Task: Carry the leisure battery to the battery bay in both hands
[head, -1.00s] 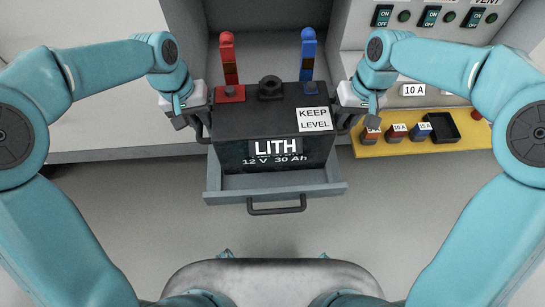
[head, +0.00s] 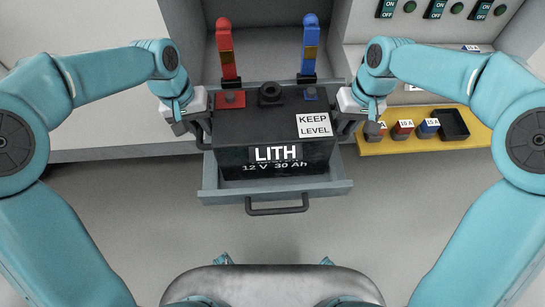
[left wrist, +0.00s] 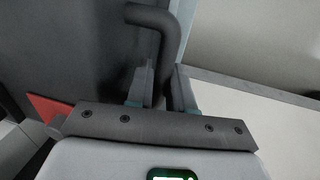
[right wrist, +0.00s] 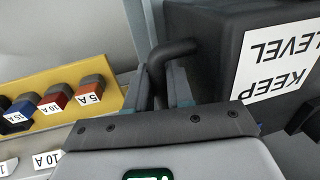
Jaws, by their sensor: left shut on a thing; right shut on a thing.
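The leisure battery (head: 265,125) is a black box marked LITH, 12 V 30 Ah, with a KEEP LEVEL label. It looks level, over or in a grey pull-out tray (head: 330,188) with a handle, in the head view; I cannot tell whether its base touches the tray. My left gripper (head: 197,127) is shut on the battery's left side handle, which shows in the left wrist view (left wrist: 158,22). My right gripper (head: 350,122) is shut on the right side handle, which shows in the right wrist view (right wrist: 170,52). The battery's underside is hidden.
A red clamp (head: 227,52) and a blue clamp (head: 309,48) stand upright behind the battery. A yellow shelf (head: 385,146) with several fuses and a black tray (head: 454,124) is at the right. Switches (head: 435,9) are above it. The floor in front is clear.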

